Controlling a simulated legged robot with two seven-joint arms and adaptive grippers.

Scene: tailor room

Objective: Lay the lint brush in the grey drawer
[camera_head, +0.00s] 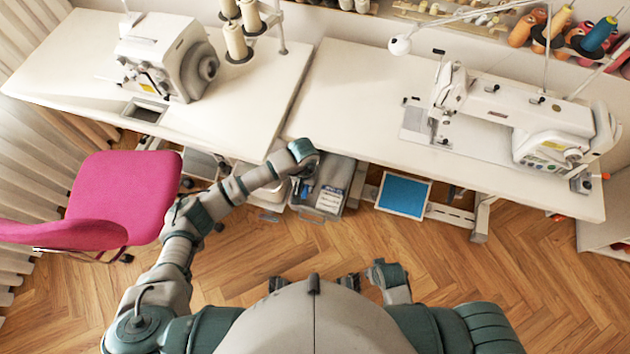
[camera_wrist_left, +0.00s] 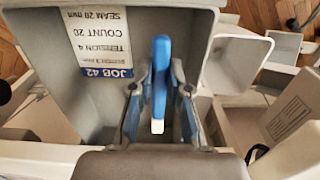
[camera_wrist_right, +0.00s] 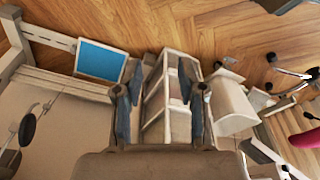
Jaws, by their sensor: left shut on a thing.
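The lint brush (camera_wrist_left: 160,75) shows in the left wrist view as a blue handle with a white end, upright in the picture. My left gripper (camera_wrist_left: 160,104) is shut on it. It is over the open grey drawer (camera_wrist_left: 105,50), which has a job label on its inside wall. In the head view the drawer (camera_head: 329,178) is below the table edge, just right of my left gripper (camera_head: 303,160); the brush is hidden there. I cannot tell whether the brush touches the drawer. My right gripper (camera_wrist_right: 160,92) is open and empty in the right wrist view.
Two white tables with sewing machines (camera_head: 170,60) (camera_head: 510,115) stand ahead, their edges close above the drawer. A blue panel (camera_head: 403,195) is right of the drawer. A pink chair (camera_head: 125,195) is at left. The wooden floor between is clear.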

